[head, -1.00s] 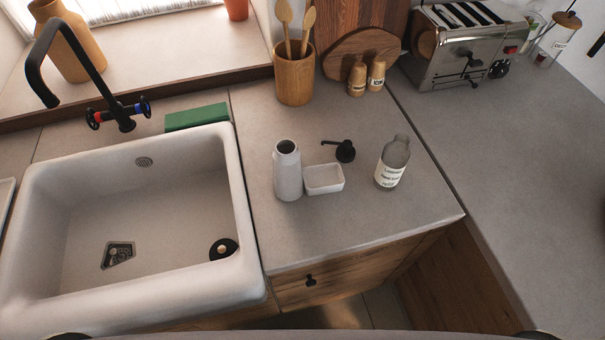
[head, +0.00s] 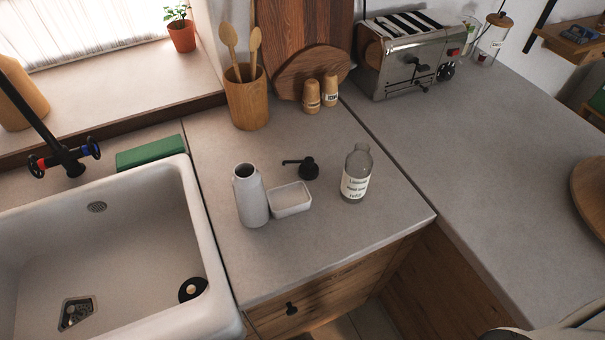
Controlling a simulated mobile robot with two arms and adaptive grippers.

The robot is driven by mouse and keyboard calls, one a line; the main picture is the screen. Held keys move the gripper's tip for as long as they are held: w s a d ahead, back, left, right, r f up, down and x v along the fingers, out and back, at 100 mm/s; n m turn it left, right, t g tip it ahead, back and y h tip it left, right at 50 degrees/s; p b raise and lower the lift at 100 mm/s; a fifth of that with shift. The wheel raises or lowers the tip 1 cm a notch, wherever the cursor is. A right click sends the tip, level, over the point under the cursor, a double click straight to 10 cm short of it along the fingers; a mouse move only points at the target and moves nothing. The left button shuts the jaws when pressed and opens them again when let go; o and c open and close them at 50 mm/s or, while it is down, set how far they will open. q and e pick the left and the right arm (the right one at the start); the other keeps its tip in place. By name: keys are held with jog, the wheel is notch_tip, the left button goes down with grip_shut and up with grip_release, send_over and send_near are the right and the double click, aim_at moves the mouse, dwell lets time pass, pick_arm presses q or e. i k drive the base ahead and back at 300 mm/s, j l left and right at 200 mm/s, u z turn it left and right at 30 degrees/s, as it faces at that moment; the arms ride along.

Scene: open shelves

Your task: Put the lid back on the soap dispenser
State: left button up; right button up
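The soap dispenser (head: 252,200) is a white bottle standing upright on the grey counter right of the sink, its dark mouth open at the top. Its lid, a black pump top (head: 307,168), lies on the counter behind and to the right, its spout pointing left. A small white dish (head: 290,202) sits beside the dispenser, between it and a clear labelled glass bottle (head: 356,176). Neither of my grippers is in view. A pale rounded part at the bottom right edge looks like my own body.
The white sink (head: 215,262) is at left, with a black tap and a green sponge (head: 150,152) behind it. A wooden utensil pot (head: 246,100), two wooden shakers (head: 312,97) and a toaster (head: 408,58) stand at the back. The front right counter (head: 470,160) is mostly clear.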

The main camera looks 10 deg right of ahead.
aim_at(255, 207)
jog(key=k+l+u, duration=0.15)
jog(key=l+u, duration=0.3)
jog(key=k+l+u, duration=0.2)
jog(key=u, duration=0.25)
